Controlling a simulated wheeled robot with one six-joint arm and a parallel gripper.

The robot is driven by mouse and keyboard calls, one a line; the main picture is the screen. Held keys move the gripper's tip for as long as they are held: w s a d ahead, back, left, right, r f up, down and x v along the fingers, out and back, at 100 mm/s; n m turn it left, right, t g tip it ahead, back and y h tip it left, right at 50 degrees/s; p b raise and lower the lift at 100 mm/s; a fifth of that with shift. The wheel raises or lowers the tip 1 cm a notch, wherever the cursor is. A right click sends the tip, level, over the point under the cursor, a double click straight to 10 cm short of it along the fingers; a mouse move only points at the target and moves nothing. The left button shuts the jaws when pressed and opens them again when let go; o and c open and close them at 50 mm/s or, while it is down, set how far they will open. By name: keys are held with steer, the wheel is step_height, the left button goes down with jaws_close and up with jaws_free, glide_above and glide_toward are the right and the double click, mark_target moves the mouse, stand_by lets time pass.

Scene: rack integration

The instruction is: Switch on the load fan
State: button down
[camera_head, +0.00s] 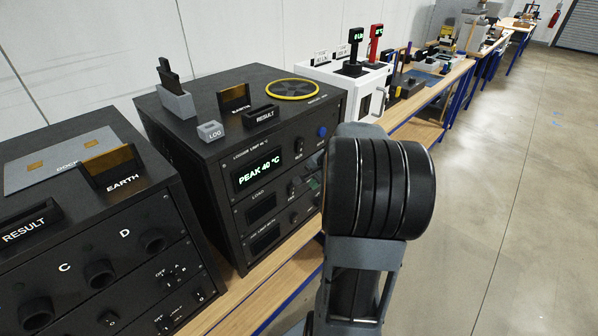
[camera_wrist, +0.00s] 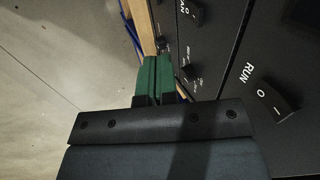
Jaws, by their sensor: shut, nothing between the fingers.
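The black cabinet (camera_head: 190,160) has several panel rows, with a lit display (camera_head: 258,173) reading PEAK 40 °C and a row marked LOAD. A black rocker switch (camera_head: 291,190) sits on the LOAD row. In the wrist view, a rocker (camera_wrist: 194,12) has a partly cut-off label ending in "AN" and an O mark. Another rocker (camera_wrist: 275,100) is marked RUN, O and I. My gripper (camera_wrist: 155,60) has green fingers pressed together and empty, in front of the panel. In the head view my arm mostly hides it. I cannot tell whether the fingertips touch anything.
A second black cabinet (camera_head: 85,235) stands at left. A white machine (camera_head: 350,85) stands beyond on the wooden bench (camera_head: 418,130). Open floor (camera_head: 500,180) lies at right.

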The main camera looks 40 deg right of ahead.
mark_target(293, 190)
steer(key=shift+d+r, duration=0.4)
steer(key=shift+d, duration=0.05)
steer(key=w+a+f+p, duration=0.1)
steer(key=w+f+p, duration=0.1)
steer(key=w+f, duration=0.6)
steer(key=shift+a+f, duration=0.25)
stand_by(0.5)
steer(key=shift+w+a+r, duration=0.1)
steer(key=shift+w+r, duration=0.05)
steer(key=shift+w, duration=0.3)
